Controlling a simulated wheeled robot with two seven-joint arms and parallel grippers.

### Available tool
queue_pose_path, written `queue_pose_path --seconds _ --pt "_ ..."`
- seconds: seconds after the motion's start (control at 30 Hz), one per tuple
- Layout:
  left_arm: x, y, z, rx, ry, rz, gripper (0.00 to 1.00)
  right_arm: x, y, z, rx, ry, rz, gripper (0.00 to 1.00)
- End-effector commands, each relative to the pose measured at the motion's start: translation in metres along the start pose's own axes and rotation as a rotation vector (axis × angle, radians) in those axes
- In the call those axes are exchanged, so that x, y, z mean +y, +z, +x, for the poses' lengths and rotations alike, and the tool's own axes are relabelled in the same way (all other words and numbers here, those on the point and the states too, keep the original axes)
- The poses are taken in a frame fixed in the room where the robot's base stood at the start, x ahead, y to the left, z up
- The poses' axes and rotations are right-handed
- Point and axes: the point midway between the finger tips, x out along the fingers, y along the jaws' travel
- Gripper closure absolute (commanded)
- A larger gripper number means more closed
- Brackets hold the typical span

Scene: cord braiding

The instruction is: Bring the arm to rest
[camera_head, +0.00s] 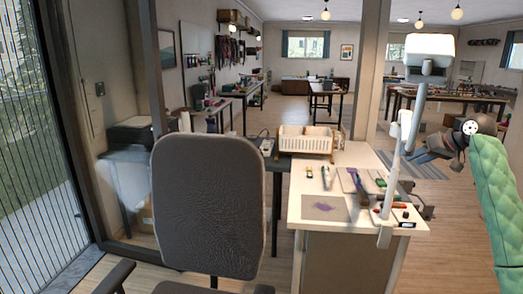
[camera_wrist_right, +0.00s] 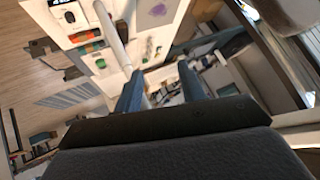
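My right gripper (camera_head: 423,151) shows in the head view beyond the right side of the white-topped table (camera_head: 300,213), pointing left near the white upright stand (camera_head: 411,128). In the right wrist view, the two blue-grey fingers of this gripper (camera_wrist_right: 158,78) are spread apart with nothing visibly held between them. The white stand also shows there (camera_wrist_right: 110,32), running toward the left finger; I cannot tell whether they touch. A grey mat with a purple mark (camera_head: 324,208) lies at the table's near left. My left gripper is not in view.
A grey office chair (camera_head: 208,205) is at the front left. Small tools and coloured items lie on the tabletop. Open floor shows farther back.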

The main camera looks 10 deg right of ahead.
Motion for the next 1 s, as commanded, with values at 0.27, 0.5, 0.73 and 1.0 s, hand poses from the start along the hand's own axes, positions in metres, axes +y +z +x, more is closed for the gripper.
queue_pose_path --seconds 0.27,0.5,0.73,1.0 --pt "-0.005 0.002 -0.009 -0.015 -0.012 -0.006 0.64 -0.072 0.096 0.107 -0.023 0.281 -0.26 0.6" --pt "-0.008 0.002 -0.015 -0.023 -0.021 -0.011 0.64 -0.137 0.2 0.162 -0.043 0.388 -0.391 0.6" --pt "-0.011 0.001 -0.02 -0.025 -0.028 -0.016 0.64 -0.194 0.301 0.186 -0.073 0.406 -0.434 0.6" --pt "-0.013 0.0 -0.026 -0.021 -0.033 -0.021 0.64 -0.256 0.418 0.192 -0.145 0.352 -0.428 0.6"
